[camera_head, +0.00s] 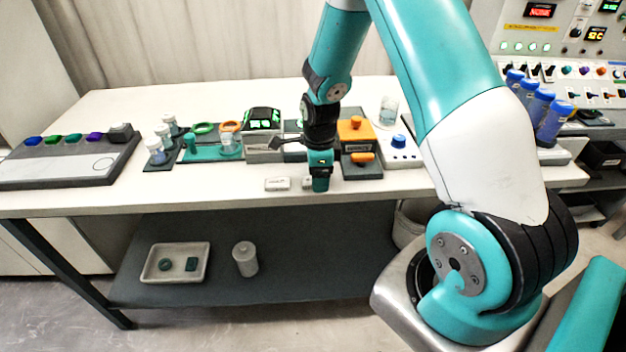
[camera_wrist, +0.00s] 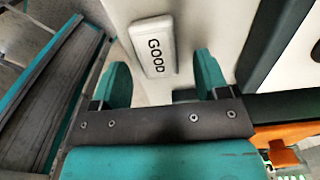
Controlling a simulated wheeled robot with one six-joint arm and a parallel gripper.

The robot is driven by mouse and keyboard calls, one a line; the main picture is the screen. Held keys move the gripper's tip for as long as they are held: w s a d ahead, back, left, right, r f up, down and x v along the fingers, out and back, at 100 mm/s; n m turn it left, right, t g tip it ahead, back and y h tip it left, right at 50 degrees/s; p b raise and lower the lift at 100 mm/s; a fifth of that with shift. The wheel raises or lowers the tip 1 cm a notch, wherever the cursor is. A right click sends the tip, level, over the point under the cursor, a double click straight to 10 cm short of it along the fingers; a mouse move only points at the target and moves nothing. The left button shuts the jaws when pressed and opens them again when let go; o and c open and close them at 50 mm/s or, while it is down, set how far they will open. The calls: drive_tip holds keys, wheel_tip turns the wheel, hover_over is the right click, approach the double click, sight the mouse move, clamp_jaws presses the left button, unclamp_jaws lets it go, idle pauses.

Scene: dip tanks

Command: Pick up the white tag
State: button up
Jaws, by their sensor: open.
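A white tag (camera_wrist: 153,47) with the word GOOD lies flat on the table in the wrist view. Its near end lies in line with the gap between the two teal fingertips. My gripper (camera_wrist: 163,80) is open and empty, with a finger to either side of that gap. In the head view, my gripper (camera_head: 320,182) hangs low over the table's front part. One white tag (camera_head: 277,184) lies to its left, and a second small white piece (camera_head: 307,183) is partly hidden behind the gripper. I cannot tell which of these bears the word GOOD.
The table's front edge (camera_head: 225,208) is close to my gripper. An orange-topped block (camera_head: 355,130) stands just right and behind, and a green-lit device (camera_head: 263,120) behind left. A grey button panel (camera_head: 70,165) lies far left. Clear table lies left of the tags.

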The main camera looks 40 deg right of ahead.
drive_tip(key=shift+f, duration=0.45)
drive_tip(key=shift+c, duration=0.5)
drive_tip(key=c, duration=0.9)
drive_tip(key=shift+r, duration=0.1)
